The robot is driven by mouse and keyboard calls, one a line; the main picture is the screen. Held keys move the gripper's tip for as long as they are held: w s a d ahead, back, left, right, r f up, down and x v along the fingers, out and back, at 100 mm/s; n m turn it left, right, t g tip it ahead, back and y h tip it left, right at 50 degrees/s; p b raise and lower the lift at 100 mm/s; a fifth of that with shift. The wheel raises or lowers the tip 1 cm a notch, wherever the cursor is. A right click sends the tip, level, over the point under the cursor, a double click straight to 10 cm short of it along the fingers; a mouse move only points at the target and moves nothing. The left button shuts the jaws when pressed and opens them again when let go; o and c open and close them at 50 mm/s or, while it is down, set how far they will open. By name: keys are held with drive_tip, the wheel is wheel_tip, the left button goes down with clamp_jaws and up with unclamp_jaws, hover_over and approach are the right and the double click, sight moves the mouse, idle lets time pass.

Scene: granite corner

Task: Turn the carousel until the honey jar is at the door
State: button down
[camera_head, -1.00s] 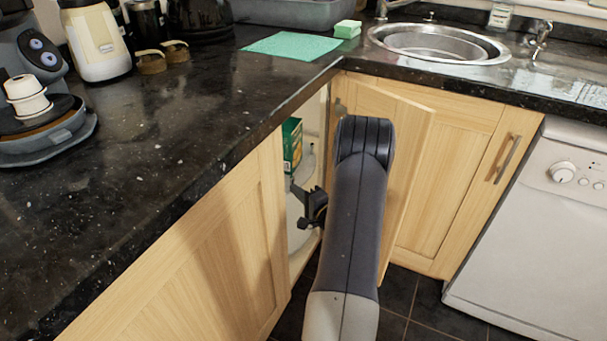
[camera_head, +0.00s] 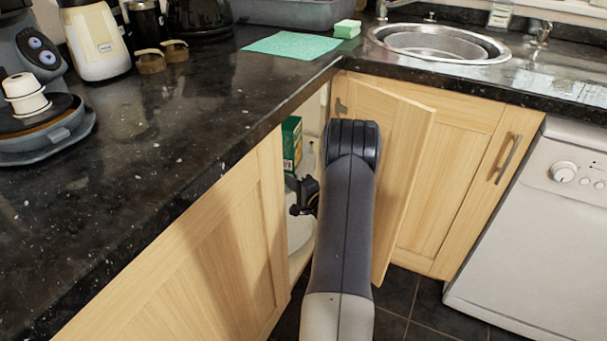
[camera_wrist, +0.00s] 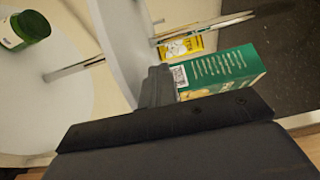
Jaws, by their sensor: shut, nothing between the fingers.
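The carousel's white shelves (camera_wrist: 60,100) show in the wrist view, with a metal post (camera_wrist: 75,68) between them; the head view shows a white shelf edge (camera_head: 300,228) in the door opening. A green box (camera_wrist: 225,72) stands by the opening and also shows in the head view (camera_head: 291,140). A jar with a green lid (camera_wrist: 30,27) is at the wrist view's upper left; I cannot tell whether it holds honey. My gripper (camera_wrist: 156,84) is shut and empty, inside the opening beside the box and a white shelf. Contact is unclear. My arm hides part of the opening.
The wooden cabinet door (camera_head: 400,165) stands open right of my arm. The dark countertop (camera_head: 170,160) overhangs the opening on the left. A small yellow package (camera_wrist: 182,46) lies behind the green box. A white dishwasher (camera_head: 540,230) stands at the right.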

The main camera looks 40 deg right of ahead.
drive_tip(key=shift+d+n+y, duration=0.6)
drive_tip(key=shift+d+y, duration=0.3)
drive_tip(key=shift+d, duration=1)
drive_tip(key=shift+w+d+n+y, duration=0.15)
drive_tip(key=shift+d+y, duration=0.1)
drive_tip(key=shift+d, duration=0.25)
drive_tip(key=shift+w+d+n+y, duration=0.15)
drive_tip(key=shift+d+y, duration=0.1)
drive_tip(key=shift+d, duration=0.25)
drive_tip(key=shift+s, duration=0.1)
drive_tip(key=s+p, duration=0.3)
drive_tip(key=s, duration=0.7)
drive_tip(key=shift+s+d, duration=0.15)
drive_tip(key=shift+d, duration=0.05)
drive_tip(key=b, duration=0.3)
approach(295, 169)
drive_tip(key=w, duration=0.2)
drive_tip(key=w+a, duration=0.1)
drive_tip(key=w, duration=0.1)
drive_tip(key=shift+w+a+r, duration=0.1)
drive_tip(key=shift+w+r, duration=0.1)
drive_tip(key=shift+w, duration=0.05)
drive_tip(key=shift+w+r, duration=0.1)
drive_tip(key=shift+w, duration=0.65)
